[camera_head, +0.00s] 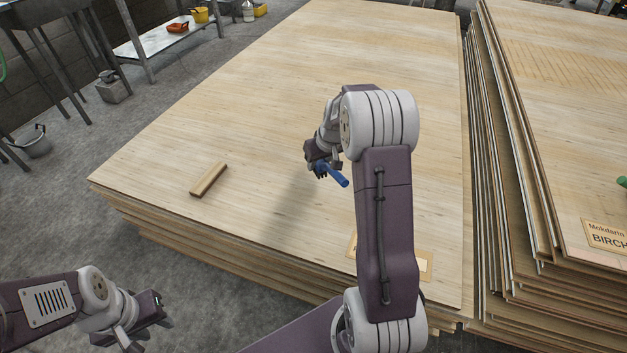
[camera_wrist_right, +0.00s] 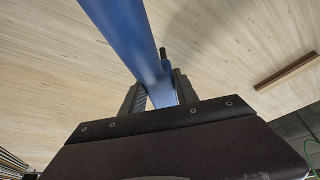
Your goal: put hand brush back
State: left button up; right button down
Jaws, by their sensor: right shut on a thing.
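The blue hand brush (camera_head: 334,177) is in my right gripper (camera_head: 320,166), above the middle of the large veneer stack (camera_head: 270,90). In the right wrist view the jaws are shut on its blue handle (camera_wrist_right: 128,35), which runs up toward the top of the picture. The brush's bristles cannot be made out clearly. My left gripper (camera_head: 147,325) is at the lower left, off the stack's front edge. Its fingers look apart, with nothing between them.
A wooden block (camera_head: 208,179) lies on the left part of the stack; it also shows in the right wrist view (camera_wrist_right: 287,72). A second veneer stack (camera_head: 560,90) stands close on the right. A low bench (camera_head: 165,38) with containers stands at the back left. Most of the stack's top is clear.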

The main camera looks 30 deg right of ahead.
aim_at(315, 173)
jog(key=shift+w+a+f, duration=0.3)
jog(key=shift+a+f, duration=0.2)
jog(key=shift+a, duration=0.2)
notch_tip(315, 173, down, 4)
jog(key=b, duration=0.3)
jog(key=shift+f, duration=0.1)
jog(key=c, duration=0.9)
grip_release()
